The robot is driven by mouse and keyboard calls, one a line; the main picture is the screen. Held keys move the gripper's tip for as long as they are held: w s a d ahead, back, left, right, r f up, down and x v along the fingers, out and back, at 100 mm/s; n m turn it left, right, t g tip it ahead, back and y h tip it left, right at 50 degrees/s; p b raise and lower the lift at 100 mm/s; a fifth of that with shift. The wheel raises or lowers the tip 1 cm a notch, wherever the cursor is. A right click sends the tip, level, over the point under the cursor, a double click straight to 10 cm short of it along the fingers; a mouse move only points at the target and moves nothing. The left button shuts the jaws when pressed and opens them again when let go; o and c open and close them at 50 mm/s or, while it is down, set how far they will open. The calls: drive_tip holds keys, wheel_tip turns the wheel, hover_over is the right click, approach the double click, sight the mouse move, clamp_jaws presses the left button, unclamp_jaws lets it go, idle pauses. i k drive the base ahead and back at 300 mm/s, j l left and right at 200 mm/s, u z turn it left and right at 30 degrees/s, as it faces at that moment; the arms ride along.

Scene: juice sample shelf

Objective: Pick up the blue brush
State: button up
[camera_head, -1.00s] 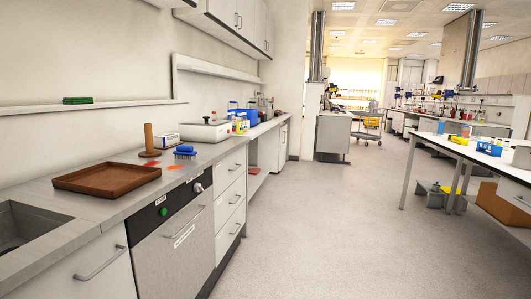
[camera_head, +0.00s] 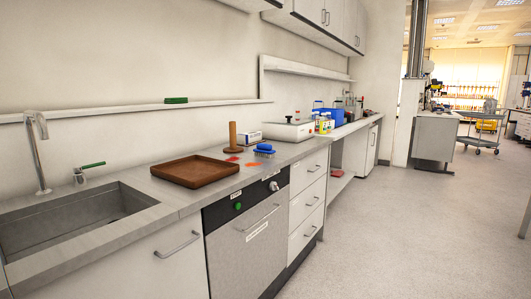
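The blue brush (camera_head: 264,149) lies on the grey counter (camera_head: 290,157), right of the brown tray (camera_head: 196,184), with its blue back up and pale bristles below. It is some distance ahead of me, near the counter's front edge. My gripper does not show in this view.
A sink (camera_head: 80,222) with a tap (camera_head: 38,150) is at the left. A wooden upright piece (camera_head: 233,138), a white box (camera_head: 249,138) and a white device (camera_head: 289,132) stand near the brush. Red and orange patches lie beside it. The floor (camera_head: 410,235) at right is clear.

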sight(263, 150)
drive_tip(key=i+l, duration=0.2)
drive_tip(key=i, duration=0.3)
drive_tip(key=i+l, duration=0.15)
drive_tip(key=i, duration=0.3)
drive_tip(key=i+l, duration=0.2)
drive_tip(key=i, duration=0.3)
drive_tip(key=i+l, duration=0.2)
drive_tip(key=i, duration=0.3)
drive_tip(key=i+l, duration=0.15)
drive_tip(key=i, duration=0.3)
drive_tip(key=i+l+u, duration=0.1)
drive_tip(key=i, duration=0.4)
drive_tip(key=l, duration=0.1)
